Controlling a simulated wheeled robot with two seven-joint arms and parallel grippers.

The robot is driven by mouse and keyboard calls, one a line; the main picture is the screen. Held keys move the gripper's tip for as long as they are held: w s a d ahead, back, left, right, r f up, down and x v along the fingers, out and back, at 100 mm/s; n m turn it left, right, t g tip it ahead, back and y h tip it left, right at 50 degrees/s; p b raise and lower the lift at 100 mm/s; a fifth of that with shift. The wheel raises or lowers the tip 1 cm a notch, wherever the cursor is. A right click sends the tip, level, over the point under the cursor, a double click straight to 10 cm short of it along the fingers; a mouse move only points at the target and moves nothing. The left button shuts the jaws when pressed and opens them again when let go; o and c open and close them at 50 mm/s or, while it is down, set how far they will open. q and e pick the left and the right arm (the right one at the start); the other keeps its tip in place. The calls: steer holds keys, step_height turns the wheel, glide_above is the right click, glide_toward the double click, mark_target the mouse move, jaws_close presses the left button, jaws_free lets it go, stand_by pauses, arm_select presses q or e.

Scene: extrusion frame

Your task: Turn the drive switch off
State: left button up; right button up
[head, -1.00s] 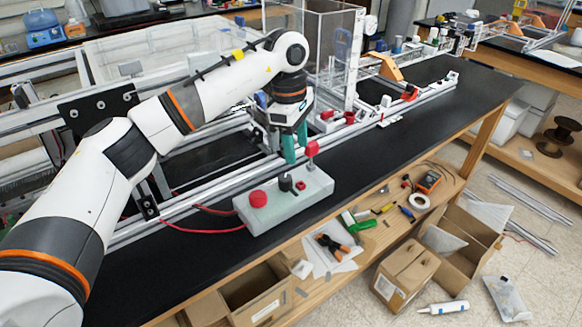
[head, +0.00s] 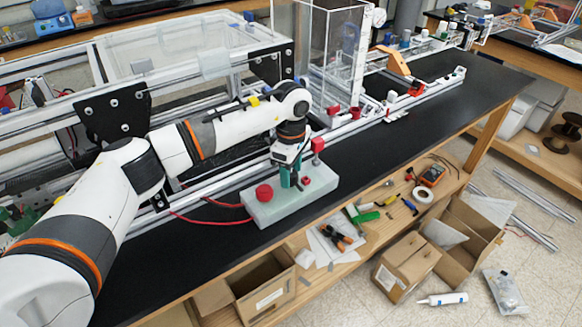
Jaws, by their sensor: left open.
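A pale control box (head: 270,213) sits on the black bench top, with a big red button (head: 264,192) at its left end. A small red part (head: 306,180) is on its top at the right, and a red-headed upright part (head: 318,146) stands at its back right. My left gripper (head: 290,181) points down over the middle of the box, its teal fingers open and low at the box top. The black knob there is mostly hidden by the fingers; I cannot tell whether they touch it. No readable label shows which control is the drive switch. My right gripper is out of view.
Red cables (head: 208,219) run left from the box. An aluminium extrusion frame (head: 232,181) lies behind it, with a clear panel enclosure (head: 331,50) at the back. The black bench top (head: 425,112) is clear to the right. Boxes and tools lie on the shelf below.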

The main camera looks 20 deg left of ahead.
arm_select(q)
steer(key=shift+f, duration=0.1)
steer(key=c, duration=1)
steer(key=n+b, duration=0.2)
steer(key=n, duration=0.1)
steer(key=shift+n, duration=0.4)
steer(key=n+b, duration=0.2)
steer(key=n, duration=0.2)
steer(key=n+b, duration=0.1)
steer(key=n, duration=0.4)
steer(key=shift+n+b, duration=0.35)
steer(key=shift+n, duration=0.05)
steer(key=n, duration=0.4)
steer(key=shift+b, duration=0.4)
steer(key=shift+n, duration=0.3)
